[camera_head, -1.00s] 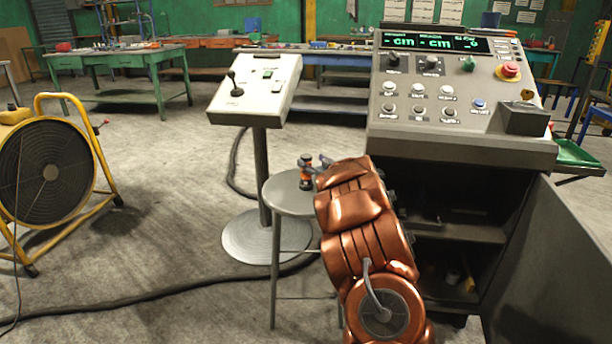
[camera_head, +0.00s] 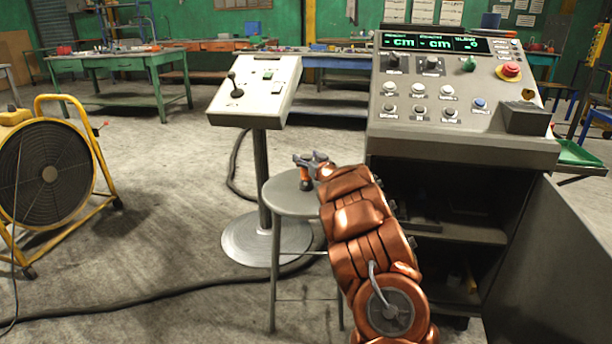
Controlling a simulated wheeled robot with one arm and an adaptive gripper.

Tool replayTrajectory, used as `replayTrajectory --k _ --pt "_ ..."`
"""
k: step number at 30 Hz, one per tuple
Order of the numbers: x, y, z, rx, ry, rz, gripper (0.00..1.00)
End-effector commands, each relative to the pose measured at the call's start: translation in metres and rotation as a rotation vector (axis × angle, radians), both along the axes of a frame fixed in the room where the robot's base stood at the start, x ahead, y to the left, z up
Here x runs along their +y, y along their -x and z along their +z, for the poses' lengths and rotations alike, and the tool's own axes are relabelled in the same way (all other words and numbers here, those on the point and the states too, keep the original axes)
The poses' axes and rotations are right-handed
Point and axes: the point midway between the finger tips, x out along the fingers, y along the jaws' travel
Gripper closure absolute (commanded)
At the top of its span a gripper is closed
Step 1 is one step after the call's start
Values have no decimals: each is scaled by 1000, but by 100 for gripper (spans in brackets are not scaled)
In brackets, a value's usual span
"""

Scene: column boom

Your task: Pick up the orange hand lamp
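The orange hand lamp (camera_head: 305,175) stands on the round grey stool (camera_head: 283,200) in the head view. It is small, with an orange body and dark parts, and its upper part is mostly hidden by my gripper. My gripper (camera_head: 308,159) is at the lamp's top, reaching in from the right at the end of my copper-coloured arm. The fingers overlap the lamp in the picture. I cannot tell whether they touch it or how far apart they are.
A control pedestal (camera_head: 256,98) with a joystick stands just behind the stool. A large grey console (camera_head: 450,140) with an open lower cabinet stands right of my arm. A yellow fan (camera_head: 45,165) is at the left. A black cable (camera_head: 150,296) crosses the floor.

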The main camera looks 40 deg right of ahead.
Motion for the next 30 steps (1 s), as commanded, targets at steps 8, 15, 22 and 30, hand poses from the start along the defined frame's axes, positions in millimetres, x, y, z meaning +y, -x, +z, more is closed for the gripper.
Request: replayTrajectory --k 8,15,22,30 --pt "0 0 0 0 0 0 66" --pt "0 0 0 0 0 0 91" --pt "0 0 0 0 0 0 100" --pt "0 0 0 -1 0 0 100"
